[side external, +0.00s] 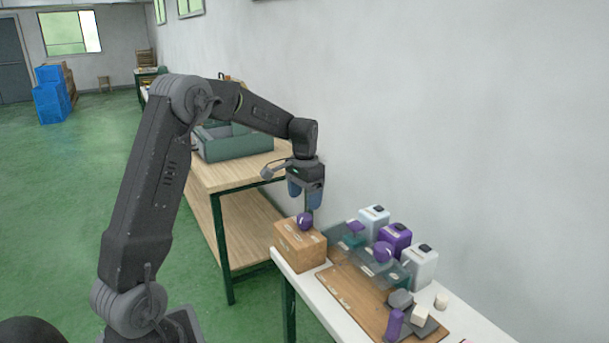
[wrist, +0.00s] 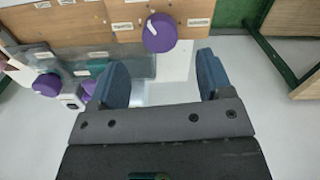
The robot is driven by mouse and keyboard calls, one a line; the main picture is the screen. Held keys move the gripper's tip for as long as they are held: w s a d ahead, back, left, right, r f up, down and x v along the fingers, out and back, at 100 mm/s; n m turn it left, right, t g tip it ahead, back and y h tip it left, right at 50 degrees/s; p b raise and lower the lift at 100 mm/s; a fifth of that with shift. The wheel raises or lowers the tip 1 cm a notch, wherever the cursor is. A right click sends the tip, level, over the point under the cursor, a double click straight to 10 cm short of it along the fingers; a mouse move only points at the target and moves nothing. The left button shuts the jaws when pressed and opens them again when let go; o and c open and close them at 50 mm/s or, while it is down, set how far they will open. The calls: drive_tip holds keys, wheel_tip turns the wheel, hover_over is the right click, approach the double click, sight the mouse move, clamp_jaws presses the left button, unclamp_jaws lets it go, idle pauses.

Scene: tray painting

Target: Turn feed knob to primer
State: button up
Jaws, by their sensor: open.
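A purple round knob (side external: 304,220) sits on top of a wooden box (side external: 300,246) at the far end of the white table. In the wrist view the knob (wrist: 160,36) has a white pointer mark at its upper left edge. Small labels lie to its left (wrist: 121,26), right (wrist: 198,22) and above; their words are too small to read surely. My gripper (side external: 305,203) hangs just above the knob, blue fingers down. In the wrist view the open, empty gripper (wrist: 163,65) has the knob ahead of the gap between its fingers, not between them.
A grey unit (side external: 349,256) with another purple knob (side external: 382,251) stands beside the box. Purple (side external: 395,238) and white (side external: 421,265) containers stand along the wall. A wooden board (side external: 356,300) carries small blocks. A wooden workbench (side external: 215,176) stands behind.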

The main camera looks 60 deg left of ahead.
sight(305, 218)
wheel_tip(305, 218, up, 7)
idle(0.3)
drive_tip(key=shift+r, duration=0.1)
drive_tip(key=s+d+r+t, duration=0.1)
drive_tip(key=s+d+r, duration=0.25)
drive_tip(key=d, duration=0.35)
drive_tip(key=s+d+r+t, duration=0.1)
drive_tip(key=s+d+r, duration=0.1)
drive_tip(key=s+d, duration=0.4)
drive_tip(key=s+d+f+m+t, duration=0.1)
drive_tip(key=s+d+f+t, duration=0.2)
drive_tip(key=s+d, duration=0.7)
drive_tip(key=s, duration=0.2)
drive_tip(key=shift+s+d+f+t, duration=0.2)
drive_tip(key=shift+s+f+t, duration=0.05)
drive_tip(key=shift+s+t, duration=0.1)
